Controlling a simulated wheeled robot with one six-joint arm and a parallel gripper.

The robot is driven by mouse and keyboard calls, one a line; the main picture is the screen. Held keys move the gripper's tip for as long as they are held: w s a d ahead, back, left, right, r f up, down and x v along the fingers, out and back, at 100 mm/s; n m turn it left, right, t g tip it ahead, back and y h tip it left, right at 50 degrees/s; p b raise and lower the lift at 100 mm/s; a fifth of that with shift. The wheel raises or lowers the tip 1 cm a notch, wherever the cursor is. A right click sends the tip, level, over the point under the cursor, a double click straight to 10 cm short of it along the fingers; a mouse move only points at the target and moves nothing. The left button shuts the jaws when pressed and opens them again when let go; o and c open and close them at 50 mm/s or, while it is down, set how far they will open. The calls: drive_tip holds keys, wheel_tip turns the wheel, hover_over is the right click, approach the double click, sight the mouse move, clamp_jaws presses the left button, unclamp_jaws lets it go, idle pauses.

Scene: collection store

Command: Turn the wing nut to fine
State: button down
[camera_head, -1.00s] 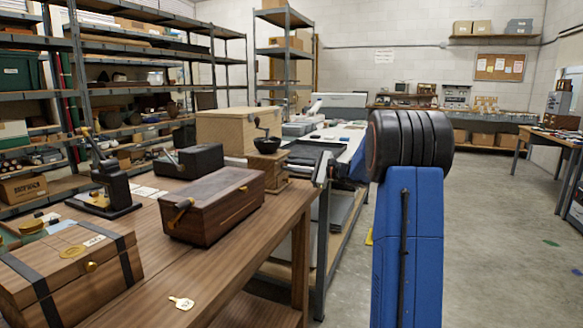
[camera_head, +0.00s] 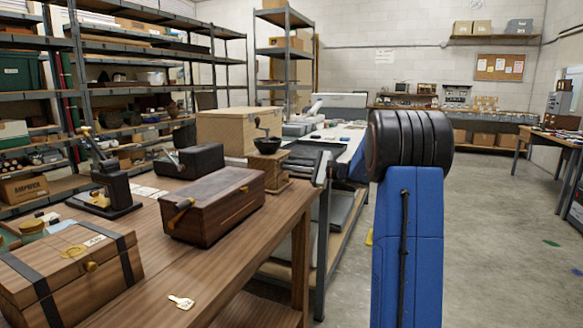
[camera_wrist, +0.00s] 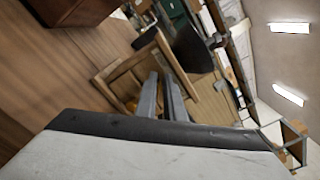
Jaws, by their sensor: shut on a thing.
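The coffee grinder (camera_head: 268,170), a small wooden box with a dark bowl and a crank on top, stands upright at the right end of the wooden table. In the wrist view its wooden body (camera_wrist: 108,76) appears tilted, just beyond my fingers. My gripper (camera_wrist: 162,82) has its two grey fingers close together at the grinder's side, shut on a small part there. I take this part to be the wing nut; the fingers hide it, and its setting cannot be read.
A dark wooden box with a brass latch (camera_head: 212,205), a strapped chest (camera_head: 70,270), a black device (camera_head: 188,160) and a paper tag (camera_head: 181,302) are on the table (camera_head: 150,275). A pale box (camera_head: 225,128) stands behind the grinder.

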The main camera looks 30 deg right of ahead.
drive_tip(key=shift+f+n, duration=0.1)
drive_tip(key=shift+n, duration=0.2)
drive_tip(key=n, duration=0.4)
drive_tip(key=shift+s+a+f, duration=0.1)
drive_tip(key=shift+f, duration=0.15)
drive_tip(key=n, duration=0.4)
drive_tip(key=shift+f+n, duration=0.3)
drive_tip(key=n, duration=0.4)
drive_tip(key=shift+f, duration=0.25)
drive_tip(key=shift+f+n, duration=0.15)
drive_tip(key=shift+n, duration=1.65)
drive_tip(key=shift+d+n, duration=0.2)
drive_tip(key=shift+n, duration=0.1)
drive_tip(key=c, duration=2.2)
unclamp_jaws()
